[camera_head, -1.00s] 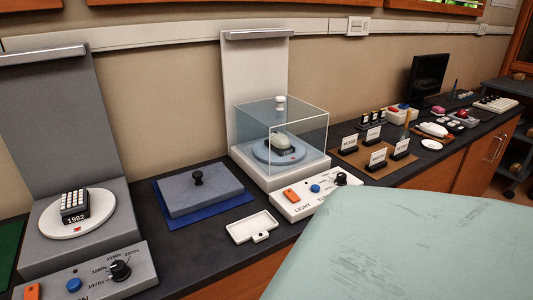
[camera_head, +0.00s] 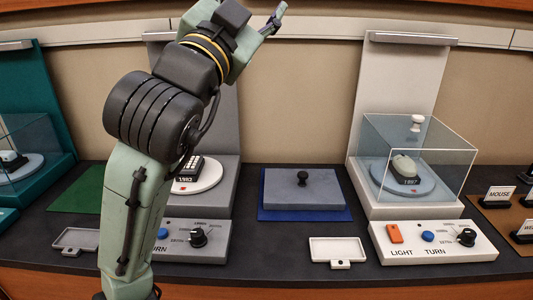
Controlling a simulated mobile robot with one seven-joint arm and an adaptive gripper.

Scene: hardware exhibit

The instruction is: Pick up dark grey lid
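The dark grey lid (camera_head: 325,193) is a flat rectangular slab with a black knob (camera_head: 302,177) on top. It lies on a blue mat (camera_head: 300,214) on the counter, right of my arm. My gripper (camera_head: 279,14) is raised at the top of the head view, well above and slightly left of the lid, apart from it. Only part of the gripper shows, side-on, and its opening cannot be made out.
A clear case (camera_head: 440,160) over a white stand is right of the lid. A white tray (camera_head: 337,251) lies in front. A grey stand with a turntable (camera_head: 205,178) is left, partly behind my arm. A control panel (camera_head: 432,243) stands front right.

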